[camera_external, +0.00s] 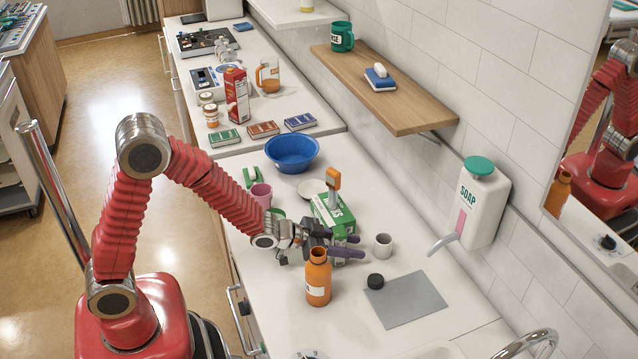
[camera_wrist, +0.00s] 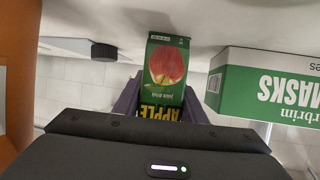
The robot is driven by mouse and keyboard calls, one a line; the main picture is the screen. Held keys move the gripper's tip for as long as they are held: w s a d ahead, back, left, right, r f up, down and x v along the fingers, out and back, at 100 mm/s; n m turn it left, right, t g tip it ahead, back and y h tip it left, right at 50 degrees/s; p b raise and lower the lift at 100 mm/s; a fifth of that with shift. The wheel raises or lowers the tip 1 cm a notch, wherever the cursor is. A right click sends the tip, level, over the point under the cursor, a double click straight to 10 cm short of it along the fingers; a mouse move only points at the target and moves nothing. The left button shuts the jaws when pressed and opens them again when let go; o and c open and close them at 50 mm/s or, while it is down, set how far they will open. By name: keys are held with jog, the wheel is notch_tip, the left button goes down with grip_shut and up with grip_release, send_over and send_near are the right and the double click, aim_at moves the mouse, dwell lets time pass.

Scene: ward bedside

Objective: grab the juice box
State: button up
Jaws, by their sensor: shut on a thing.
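The juice box (camera_wrist: 167,62) is a small green carton with a red apple and the word APPLE, seen between my fingers in the wrist view. My gripper (camera_wrist: 158,103) is shut on it, with one purple finger on each side. In the external view my gripper (camera_external: 346,247) is low over the near counter, and the green juice box (camera_external: 339,234) is largely hidden by the fingers. I cannot tell whether its base touches the counter.
The green and white masks box (camera_external: 322,211) stands close behind my gripper. An orange bottle (camera_external: 318,280) stands in front, a small grey cup (camera_external: 383,245) to the right. A blue bowl (camera_external: 291,154) is farther back.

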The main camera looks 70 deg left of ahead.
notch_tip(320, 180, up, 10)
dwell(0.6)
